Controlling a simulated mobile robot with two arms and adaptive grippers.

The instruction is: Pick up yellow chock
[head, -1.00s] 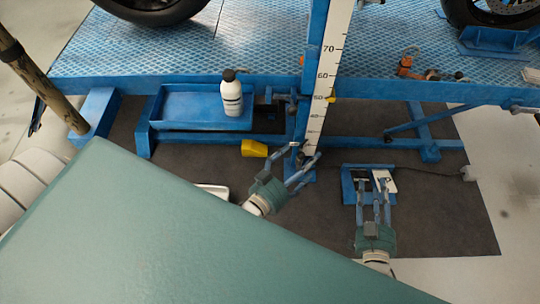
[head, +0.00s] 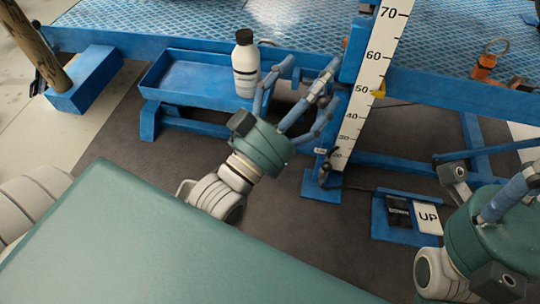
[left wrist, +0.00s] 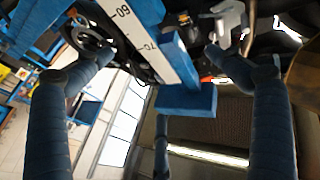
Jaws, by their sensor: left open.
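The yellow chock does not show in either current view; the earlier head frame has it on the dark mat beside the blue tray's stand, a spot my left gripper now covers. My left gripper (head: 303,88) is open and empty, in front of the tray's right end and left of the ruler post. In the left wrist view its spread fingers (left wrist: 165,65) have nothing between them but the ruler post behind. My right gripper (head: 524,188) is at the right edge, partly cut off, and its opening cannot be made out.
A white bottle with a black cap (head: 246,64) stands on the blue tray (head: 180,75). The ruler post (head: 362,105) rises from the mat under the blue lift platform (head: 180,22). An UP/DOWN pedal (head: 392,238) lies at right. A green surface (head: 150,245) fills the lower left.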

